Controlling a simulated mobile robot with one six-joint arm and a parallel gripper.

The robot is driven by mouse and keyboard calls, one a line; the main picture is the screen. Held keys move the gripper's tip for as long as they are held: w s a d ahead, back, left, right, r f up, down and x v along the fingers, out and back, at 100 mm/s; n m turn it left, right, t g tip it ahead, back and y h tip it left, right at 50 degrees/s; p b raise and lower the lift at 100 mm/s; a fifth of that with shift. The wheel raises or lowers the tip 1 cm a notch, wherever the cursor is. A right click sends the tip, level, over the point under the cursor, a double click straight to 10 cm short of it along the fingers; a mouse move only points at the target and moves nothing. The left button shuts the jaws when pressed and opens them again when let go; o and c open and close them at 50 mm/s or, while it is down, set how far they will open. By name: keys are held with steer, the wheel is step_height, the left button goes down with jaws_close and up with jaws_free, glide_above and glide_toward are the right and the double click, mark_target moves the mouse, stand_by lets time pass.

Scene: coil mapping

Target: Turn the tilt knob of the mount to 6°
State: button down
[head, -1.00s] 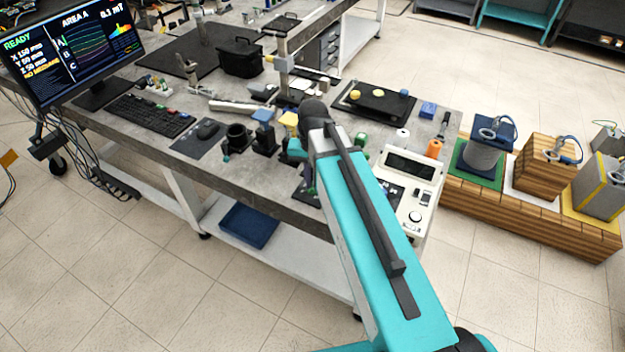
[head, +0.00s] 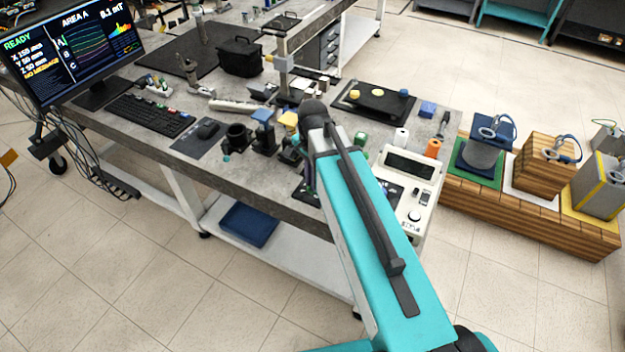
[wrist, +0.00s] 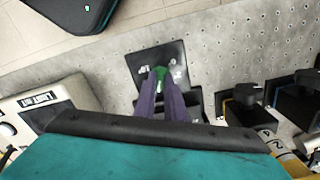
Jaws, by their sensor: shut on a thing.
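The mount (wrist: 143,62) is a dark plate with small white markings, low on the perforated bench top in the wrist view. A green knob (wrist: 160,74) stands on it. My gripper (wrist: 160,80) reaches over the mount with its two purple fingers close together. It is shut on the green knob, whose sides are partly covered by the fingertips. The knob's angle cannot be read. In the head view only a dark edge of the mount (head: 304,193) shows beside my teal arm, which hides the rest.
A white instrument with a dark display (head: 409,166) stands right of my arm. Black holders with blue and yellow tops (head: 262,116) stand left of it. A monitor (head: 70,50) and keyboard (head: 150,113) are at the far left. The bench's front edge is close to the mount.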

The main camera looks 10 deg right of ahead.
steer(key=shift+s+a, duration=0.15)
stand_by(0.3)
steer(key=c, duration=1.8)
jaws_free()
steer(key=shift+r, duration=0.1)
steer(key=shift+r+b, duration=1.35)
steer(key=shift+r, duration=5.45)
